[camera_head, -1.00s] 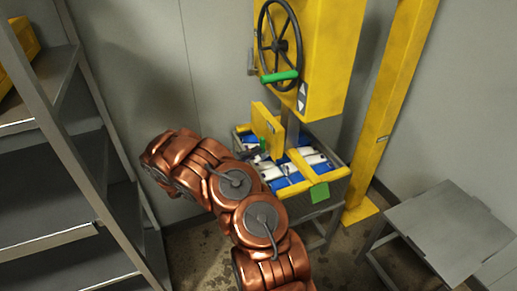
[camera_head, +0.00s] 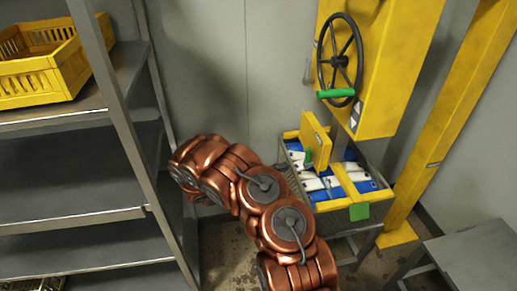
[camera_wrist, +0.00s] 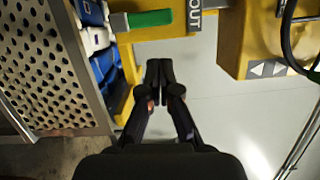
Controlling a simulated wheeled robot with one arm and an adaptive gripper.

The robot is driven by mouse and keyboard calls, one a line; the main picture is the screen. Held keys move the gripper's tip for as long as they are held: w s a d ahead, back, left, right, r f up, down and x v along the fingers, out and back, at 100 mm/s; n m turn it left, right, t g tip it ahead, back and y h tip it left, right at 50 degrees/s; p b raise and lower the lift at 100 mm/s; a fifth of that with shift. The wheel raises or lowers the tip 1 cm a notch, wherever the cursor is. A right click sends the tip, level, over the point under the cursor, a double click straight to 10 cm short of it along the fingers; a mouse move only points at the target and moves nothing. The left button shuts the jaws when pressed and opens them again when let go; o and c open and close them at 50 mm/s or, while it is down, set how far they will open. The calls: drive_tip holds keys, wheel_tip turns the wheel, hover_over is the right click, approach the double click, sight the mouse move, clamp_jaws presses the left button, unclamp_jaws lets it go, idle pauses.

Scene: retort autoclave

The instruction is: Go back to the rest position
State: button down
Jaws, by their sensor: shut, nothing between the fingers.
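My copper-coloured arm reaches up from the bottom of the head view and bends at the left. My gripper (camera_wrist: 160,75) shows in the wrist view with its two dark fingers together and empty. It points at a pale wall, beside a metal basket (camera_head: 367,214) with perforated sides. That basket holds several blue and white packs (camera_head: 362,184) under a yellow frame with a raised yellow plate (camera_head: 315,138). In the head view I cannot make out the fingers.
A grey shelf rack (camera_head: 75,215) stands close at left, with a yellow crate (camera_head: 40,72) on top. A yellow machine with a black handwheel (camera_head: 340,62) and green handle rises above the basket. A yellow post (camera_head: 440,135) and a grey table (camera_head: 468,258) are at right.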

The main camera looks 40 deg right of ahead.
drive_tip(key=shift+r, duration=0.1)
drive_tip(key=s+a+r+m+g+y, duration=0.2)
drive_tip(key=s+a+r+m+y, duration=0.2)
drive_tip(key=s+r+m, duration=0.45)
drive_tip(key=s+a+r+m+g+y, duration=0.3)
drive_tip(key=s+r+m, duration=0.5)
drive_tip(key=m, duration=0.2)
drive_tip(key=s+a+r+m+t+y, duration=0.1)
drive_tip(key=s+a+m+t+y, duration=0.2)
drive_tip(key=a, duration=1)
drive_tip(key=s+a+r+m+t+y, duration=0.1)
drive_tip(key=s+a+m+t+y, duration=0.3)
drive_tip(key=s+a+m+y, duration=0.3)
drive_tip(key=s+a+m, duration=0.3)
drive_tip(key=a+m, duration=0.1)
drive_tip(key=a, duration=0.2)
drive_tip(key=shift+s+a+r+y, duration=0.3)
drive_tip(key=shift+a+y, duration=0.1)
